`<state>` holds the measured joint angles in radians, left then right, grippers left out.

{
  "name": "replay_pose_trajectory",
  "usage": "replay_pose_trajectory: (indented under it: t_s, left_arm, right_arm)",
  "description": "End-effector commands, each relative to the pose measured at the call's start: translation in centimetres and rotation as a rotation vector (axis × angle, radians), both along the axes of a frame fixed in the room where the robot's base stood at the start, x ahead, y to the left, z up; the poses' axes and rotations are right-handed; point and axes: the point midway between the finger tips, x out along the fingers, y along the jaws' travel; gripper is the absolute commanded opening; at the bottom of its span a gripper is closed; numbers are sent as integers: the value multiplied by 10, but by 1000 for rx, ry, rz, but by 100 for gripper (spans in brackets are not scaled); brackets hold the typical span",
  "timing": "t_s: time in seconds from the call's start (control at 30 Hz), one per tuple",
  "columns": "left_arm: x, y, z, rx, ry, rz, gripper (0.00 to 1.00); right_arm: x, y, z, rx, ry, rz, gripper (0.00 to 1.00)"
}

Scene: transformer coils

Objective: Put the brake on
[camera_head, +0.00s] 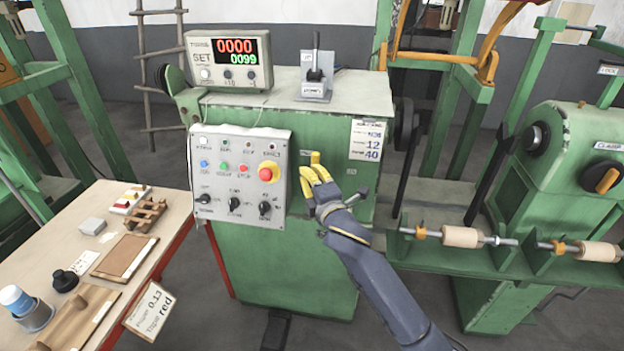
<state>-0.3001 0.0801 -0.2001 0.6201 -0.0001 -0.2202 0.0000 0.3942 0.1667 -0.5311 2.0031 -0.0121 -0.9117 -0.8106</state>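A grey control panel (238,172) is on the front of the green winding machine (285,255). It has small lamps, coloured buttons, a red mushroom button on yellow (268,174) and a row of black selector knobs (234,204). A black upright lever (316,58) stands on a grey bracket on top of the machine. The labels are too small to tell which control is the brake. My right gripper (314,172), with yellow fingers, is just right of the panel, in front of the machine; its finger gap is unclear. My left gripper is not in view.
A counter display (228,60) reads 0000 over 0099. A workbench (60,235) with small parts is at left. Wooden-cored spools (461,237) sit on a green rail at right, beside a green tailstock (560,170). The machine's top is mostly clear.

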Motion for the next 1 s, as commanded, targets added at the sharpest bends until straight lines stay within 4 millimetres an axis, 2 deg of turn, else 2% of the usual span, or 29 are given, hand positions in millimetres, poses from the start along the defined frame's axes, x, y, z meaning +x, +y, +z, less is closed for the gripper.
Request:
replay_pose_trajectory:
  t_s: [0.2,0.4,0.6,1.0]
  left_arm:
    - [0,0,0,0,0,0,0]
    - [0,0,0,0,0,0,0]
    - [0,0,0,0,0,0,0]
    - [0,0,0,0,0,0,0]
  right_arm:
    - [31,9,1,0,-1,0,0]
    - [49,13,0,-1,-1,0,0]
    - [56,15,0,-1,0,0,0]
    - [57,14,0,1,-1,-1,0]
